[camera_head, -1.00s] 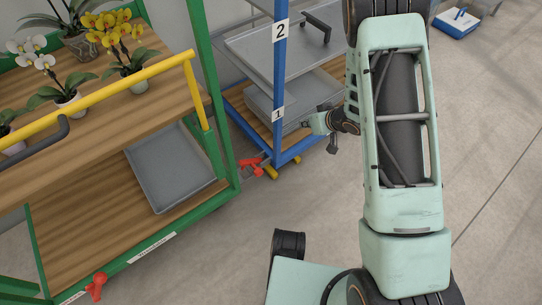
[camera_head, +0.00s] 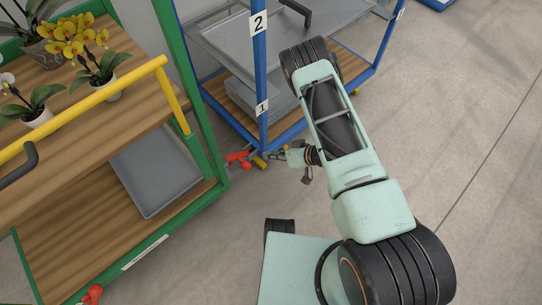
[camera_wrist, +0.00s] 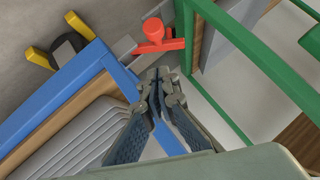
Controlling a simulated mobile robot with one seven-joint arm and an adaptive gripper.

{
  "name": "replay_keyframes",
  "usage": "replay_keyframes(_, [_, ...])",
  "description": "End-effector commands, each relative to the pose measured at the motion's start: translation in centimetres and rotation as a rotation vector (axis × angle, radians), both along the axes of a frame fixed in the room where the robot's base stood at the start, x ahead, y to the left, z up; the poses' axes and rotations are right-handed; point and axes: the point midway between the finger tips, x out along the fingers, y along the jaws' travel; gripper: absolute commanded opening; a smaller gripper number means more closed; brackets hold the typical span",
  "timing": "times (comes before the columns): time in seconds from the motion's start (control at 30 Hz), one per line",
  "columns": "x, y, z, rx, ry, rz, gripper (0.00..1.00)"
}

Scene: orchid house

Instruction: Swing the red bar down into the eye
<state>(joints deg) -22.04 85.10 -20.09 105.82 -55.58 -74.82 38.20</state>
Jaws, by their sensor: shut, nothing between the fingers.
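The red bar (camera_head: 237,157) sits low at the corner between the green cart and the blue cart. In the wrist view the red bar (camera_wrist: 165,45) shows with a rounded red part, just beyond my fingertips, beside a short grey metal piece (camera_wrist: 123,48). My gripper (camera_wrist: 160,80) is shut and empty, pointing toward the red bar with a small gap seeming to show between them. In the head view my gripper (camera_head: 277,156) is just right of the red bar, by the blue cart's foot. I cannot make out the eye clearly.
The green cart (camera_head: 212,165) carries potted orchids, a grey tray (camera_head: 155,170) and a yellow rail (camera_head: 90,105). The blue cart (camera_head: 263,75) has numbered shelves with grey trays. A yellow caster part (camera_head: 260,162) is near my gripper. Floor at the right is clear.

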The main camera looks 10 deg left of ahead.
Motion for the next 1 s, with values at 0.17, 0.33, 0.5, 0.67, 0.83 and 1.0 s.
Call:
replay_keyframes(0.17, [0.9, 3.2, -2.9, 0.0, -0.001, 0.007, 0.0])
replay_keyframes(0.33, [1.2, 5.2, -5.3, -0.004, 0.001, 0.003, 0.0])
replay_keyframes(0.5, [0.6, 5.9, -7.0, -0.001, 0.0, 0.001, 0.0])
replay_keyframes(0.67, [0.4, 6.1, -7.6, -0.002, 0.0, -0.001, 0.0])
replay_keyframes(0.83, [0.4, 6.2, -7.5, -0.001, -0.001, -0.001, 0.0])
replay_keyframes(1.0, [0.4, 6.2, -7.5, -0.002, -0.001, -0.001, 0.0])
